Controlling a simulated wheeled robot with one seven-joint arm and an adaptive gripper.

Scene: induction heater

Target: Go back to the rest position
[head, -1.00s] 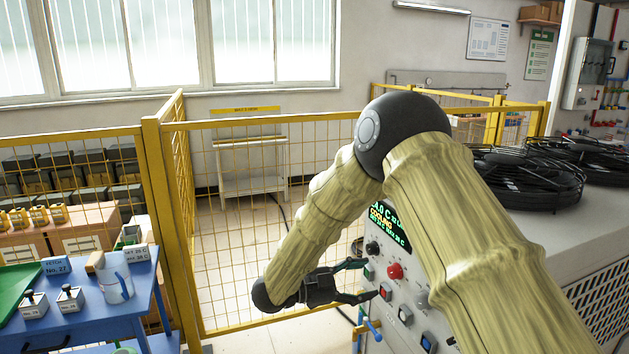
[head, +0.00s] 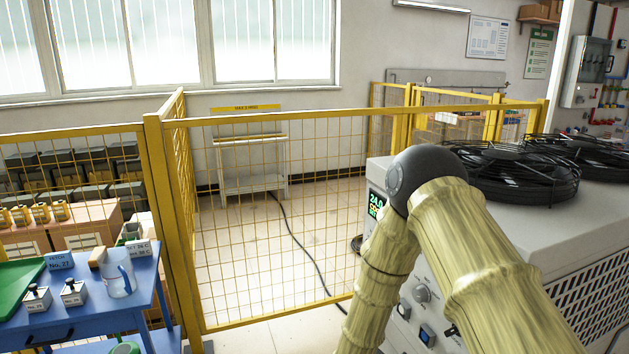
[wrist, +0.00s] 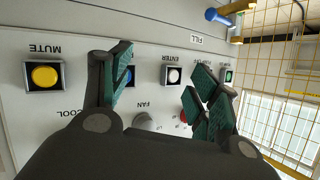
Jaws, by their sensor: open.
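My gripper (wrist: 163,88) is open and empty in the wrist view, its two dark fingers spread in front of the machine's light control panel (wrist: 60,110). A white button (wrist: 173,75) marked ENTER shows between the fingers. A blue button is partly hidden behind the left finger. A yellow button (wrist: 44,75) marked MUTE is to the left. In the head view my arm reaches down past the grey heater cabinet (head: 560,235), and the gripper is below the picture edge. The arm covers part of the green-lit display (head: 376,204).
Black fans (head: 505,175) sit on the cabinet top. A yellow mesh fence (head: 270,220) stands behind. A blue table (head: 85,318) with a jug (head: 118,282) is at the left. A blue-handled valve (wrist: 218,15) juts near the panel edge.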

